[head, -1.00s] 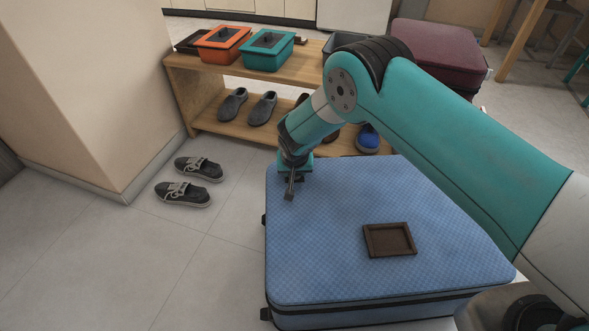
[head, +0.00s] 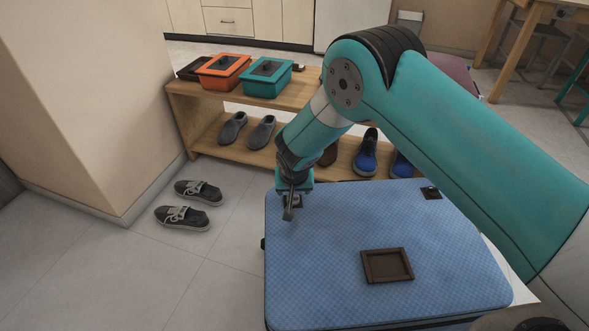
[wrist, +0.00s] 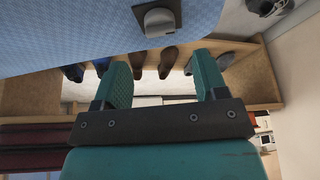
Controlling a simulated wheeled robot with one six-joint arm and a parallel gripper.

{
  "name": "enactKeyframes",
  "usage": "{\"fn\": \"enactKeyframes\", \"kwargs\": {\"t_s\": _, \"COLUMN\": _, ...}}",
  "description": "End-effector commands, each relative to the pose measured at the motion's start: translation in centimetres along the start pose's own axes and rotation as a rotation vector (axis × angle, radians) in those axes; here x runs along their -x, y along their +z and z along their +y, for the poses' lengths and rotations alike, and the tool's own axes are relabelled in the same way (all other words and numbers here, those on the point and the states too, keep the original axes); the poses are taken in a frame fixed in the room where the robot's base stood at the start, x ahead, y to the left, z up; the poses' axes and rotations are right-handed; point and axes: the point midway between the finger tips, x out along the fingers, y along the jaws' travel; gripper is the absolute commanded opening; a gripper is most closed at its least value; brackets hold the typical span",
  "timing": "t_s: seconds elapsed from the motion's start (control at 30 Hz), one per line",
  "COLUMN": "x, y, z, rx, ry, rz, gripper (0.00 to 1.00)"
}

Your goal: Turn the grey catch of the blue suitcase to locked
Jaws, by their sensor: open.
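The blue suitcase (head: 340,230) lies flat on the floor, its patterned lid facing up. In the wrist view, its grey catch (wrist: 158,21) is a rounded knob on a dark plate on the blue lid (wrist: 60,28). My gripper (head: 288,210) is over the lid's far left corner, its fingers pointing down. A dark plate shows partly behind it there; the knob is hidden in the head view. In the wrist view, my gripper (wrist: 163,75) has its two teal fingers wide apart and empty, with the catch beyond the tips. I cannot tell whether the catch is locked.
A wooden shelf (head: 205,140) with shoes, an orange box (head: 222,70) and a teal box (head: 263,80) stands behind. Dark shoes (head: 183,217) are on the floor left.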

Motion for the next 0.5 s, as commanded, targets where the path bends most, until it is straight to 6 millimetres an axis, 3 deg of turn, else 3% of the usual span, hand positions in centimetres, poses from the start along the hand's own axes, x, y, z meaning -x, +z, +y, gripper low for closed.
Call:
{"fn": "enactKeyframes", "kwargs": {"t_s": 0.03, "x": 1.9, "y": -0.2, "z": -0.1, "rx": 0.001, "ry": -0.001, "rz": 0.001, "gripper": 0.66}}
{"fn": "enactKeyframes", "kwargs": {"t_s": 0.2, "x": 6.1, "y": -0.2, "z": 0.0, "rx": 0.000, "ry": 0.000, "rz": 0.001, "gripper": 0.66}}
{"fn": "enactKeyframes", "kwargs": {"t_s": 0.5, "x": 10.1, "y": 0.0, "z": 0.1, "rx": -0.001, "ry": 0.001, "rz": 0.000, "gripper": 0.66}}
